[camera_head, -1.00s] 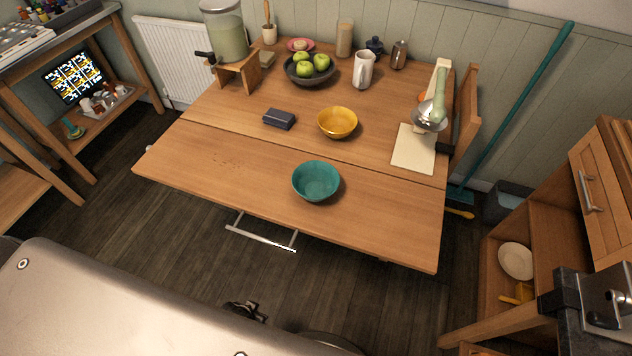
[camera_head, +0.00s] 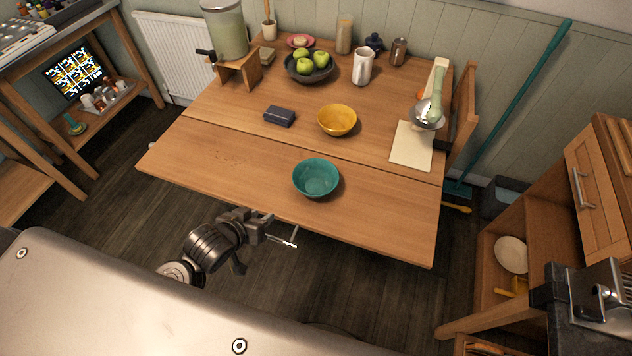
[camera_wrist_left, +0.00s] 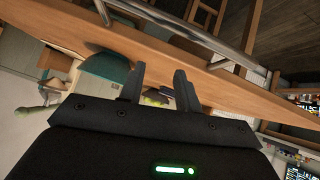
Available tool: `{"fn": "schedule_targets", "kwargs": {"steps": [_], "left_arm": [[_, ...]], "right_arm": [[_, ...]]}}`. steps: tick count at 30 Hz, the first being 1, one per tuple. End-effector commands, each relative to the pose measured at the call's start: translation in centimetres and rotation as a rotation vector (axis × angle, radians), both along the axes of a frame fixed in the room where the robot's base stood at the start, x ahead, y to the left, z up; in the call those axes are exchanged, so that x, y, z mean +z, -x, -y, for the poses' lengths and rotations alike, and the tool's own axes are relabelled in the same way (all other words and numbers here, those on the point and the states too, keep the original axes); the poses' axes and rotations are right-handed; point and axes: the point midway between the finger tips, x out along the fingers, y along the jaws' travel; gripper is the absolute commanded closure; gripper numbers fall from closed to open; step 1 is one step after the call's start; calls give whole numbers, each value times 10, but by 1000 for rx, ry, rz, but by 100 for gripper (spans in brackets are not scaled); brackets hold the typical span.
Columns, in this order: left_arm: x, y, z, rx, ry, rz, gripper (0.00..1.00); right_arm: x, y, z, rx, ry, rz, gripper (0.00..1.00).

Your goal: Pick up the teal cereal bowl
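The teal cereal bowl (camera_head: 316,178) stands upright and empty near the front edge of the wooden table (camera_head: 226,158). My left gripper (camera_head: 279,229) is in front of and below that edge, to the left of the bowl and apart from it. In the left wrist view my left gripper (camera_wrist_left: 158,82) has its two fingers spread with nothing held between them. The teal bowl (camera_wrist_left: 106,66) shows there beyond and left of the fingers, partly cut off by the table edge.
A yellow bowl (camera_head: 337,121) and a dark box (camera_head: 279,116) stand behind the teal bowl. The tabletop left and right of the teal bowl is clear.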

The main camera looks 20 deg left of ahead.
Motion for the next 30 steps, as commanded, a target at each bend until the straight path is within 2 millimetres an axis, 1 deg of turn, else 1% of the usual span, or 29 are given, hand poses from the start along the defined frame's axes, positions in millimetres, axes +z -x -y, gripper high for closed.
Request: {"fn": "schedule_targets", "kwargs": {"steps": [1, 6, 9, 13, 18, 20, 25, 30], "left_arm": [[5, -12, 0, 3, 37, 46, 67], [24, -47, 6, -3, 201, 187, 67], [35, -60, 10, -17, 292, 244, 67], [42, -67, 12, -29, 354, 278, 67], [42, -72, 14, -30, 366, 282, 67], [40, -79, 17, -30, 366, 283, 67], [31, -103, 25, -28, 365, 283, 67], [25, -116, 31, -30, 363, 281, 67]], "right_arm": [[0, 0, 0, 0, 0, 0, 64], [0, 0, 0, 0, 0, 0, 64], [0, 0, 0, 1, 0, -1, 64], [0, 0, 0, 1, 0, -1, 64], [1, 0, 1, 1, 1, -1, 64], [1, 0, 1, 2, 1, -1, 64], [2, 0, 3, 3, 4, -1, 64], [3, 0, 4, 3, 4, 0, 64]]}}
